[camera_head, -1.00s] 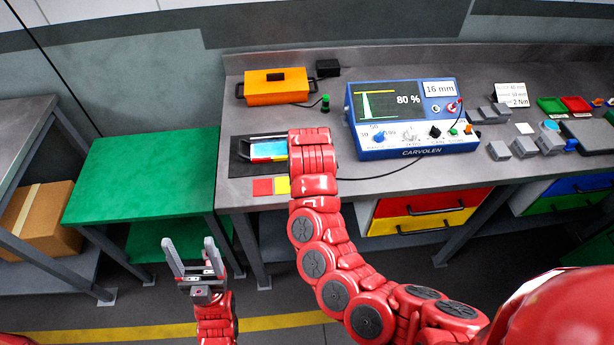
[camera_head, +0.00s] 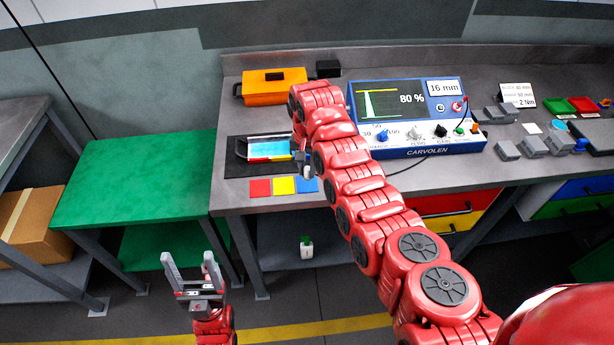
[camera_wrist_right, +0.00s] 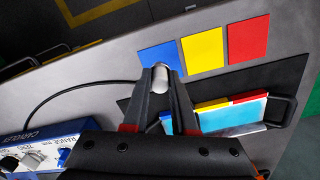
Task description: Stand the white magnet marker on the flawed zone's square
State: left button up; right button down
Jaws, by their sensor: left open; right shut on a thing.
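The white magnet marker (camera_wrist_right: 162,70) is a small pale cylinder between the fingertips of my right gripper (camera_wrist_right: 160,76). In the head view the marker (camera_head: 308,172) shows below my right gripper (camera_head: 303,158), near the blue square. The red square (camera_head: 260,188), yellow square (camera_head: 284,186) and blue square (camera_head: 307,184) lie in a row along the bench's front edge. In the wrist view the marker overlaps the edge of the blue square (camera_wrist_right: 158,55); whether it touches the bench I cannot tell. My left gripper (camera_head: 194,272) is open and empty, low before the green table.
A block with red, yellow and blue zones (camera_head: 270,158) lies on a black mat (camera_head: 232,170) behind the squares. The blue tester (camera_head: 415,150) reads 80 % and stands to the right with its cable. An orange case (camera_head: 272,85) is at the back. A green-capped white item (camera_head: 306,247) is below the bench.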

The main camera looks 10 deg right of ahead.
aim_at(307, 175)
jog(key=shift+w+f, duration=0.1)
jog(key=shift+w, duration=0.25)
notch_tip(307, 175, down, 2)
jog(key=shift+f+p, duration=0.15)
jog(key=shift+p, duration=0.25)
jog(key=shift+f, duration=0.55)
jog(key=shift+f, duration=0.25)
jog(key=c, duration=0.7)
grip_release()
jog(key=shift+r, duration=0.15)
